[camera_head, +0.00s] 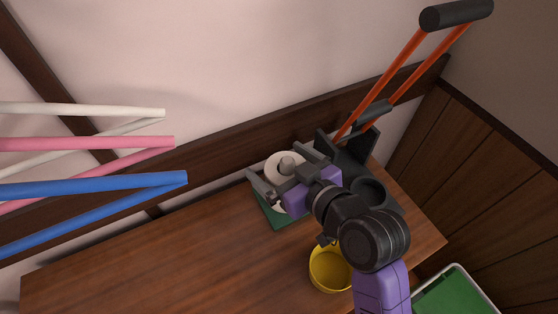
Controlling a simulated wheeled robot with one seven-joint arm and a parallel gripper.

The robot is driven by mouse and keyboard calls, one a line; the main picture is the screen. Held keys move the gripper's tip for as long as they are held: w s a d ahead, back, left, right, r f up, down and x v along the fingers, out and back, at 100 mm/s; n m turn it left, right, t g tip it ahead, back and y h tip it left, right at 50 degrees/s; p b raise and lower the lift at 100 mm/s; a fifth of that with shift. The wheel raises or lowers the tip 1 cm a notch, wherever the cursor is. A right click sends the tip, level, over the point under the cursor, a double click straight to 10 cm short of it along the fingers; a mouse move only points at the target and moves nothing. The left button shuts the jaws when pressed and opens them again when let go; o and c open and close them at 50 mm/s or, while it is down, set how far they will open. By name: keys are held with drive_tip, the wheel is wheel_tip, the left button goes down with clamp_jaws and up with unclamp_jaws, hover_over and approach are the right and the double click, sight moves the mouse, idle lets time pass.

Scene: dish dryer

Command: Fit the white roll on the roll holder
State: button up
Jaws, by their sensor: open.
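The white roll (277,160) is at the back of the wooden table, near the wall, partly hidden by my gripper. A grey rounded piece shows at the roll's centre; I cannot tell whether it is the top of the roll holder's post. A green flat piece (278,221) lies under the roll, possibly the holder's base. My gripper (281,170) is open, with its fingers spread to either side of the roll's upper part. I cannot tell whether the fingers touch it.
A yellow bowl (327,270) stands near my arm. A dark rack with orange handles (388,82) stands at the right back. White, pink and blue bars (95,187) jut in from the left. A green-lined bin (455,297) is lower right. The table's left part is clear.

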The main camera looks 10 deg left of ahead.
sight(292, 173)
drive_tip(key=v, duration=0.7)
drive_tip(key=shift+s+d+r, duration=0.1)
drive_tip(key=shift+s+d, duration=0.1)
drive_tip(key=shift+d, duration=0.05)
idle(0.4)
